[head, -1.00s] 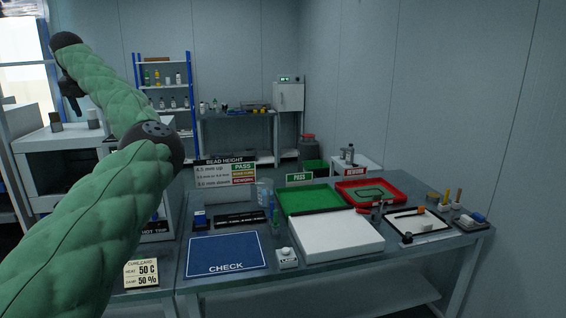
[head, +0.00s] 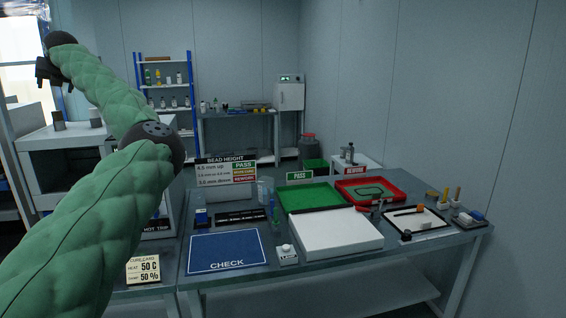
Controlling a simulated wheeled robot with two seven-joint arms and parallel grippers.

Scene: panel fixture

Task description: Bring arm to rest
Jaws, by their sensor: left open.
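My left arm, in a green quilted sleeve, comes in from the lower left of the head view and bends at a dark joint. Its dark left gripper (head: 48,72) is at the upper left, raised in front of the window and above the white cabinet. It is open, with nothing seen in it; its fingers are small and partly hidden. It is well clear of the workbench (head: 330,278). My right gripper is out of view.
The bench holds a blue CHECK mat (head: 226,250), a white panel (head: 322,234), a green PASS tray (head: 308,197) and a red REWORK tray (head: 370,190). A white cabinet (head: 60,160) stands left, beneath my raised arm. Shelves (head: 165,90) stand behind.

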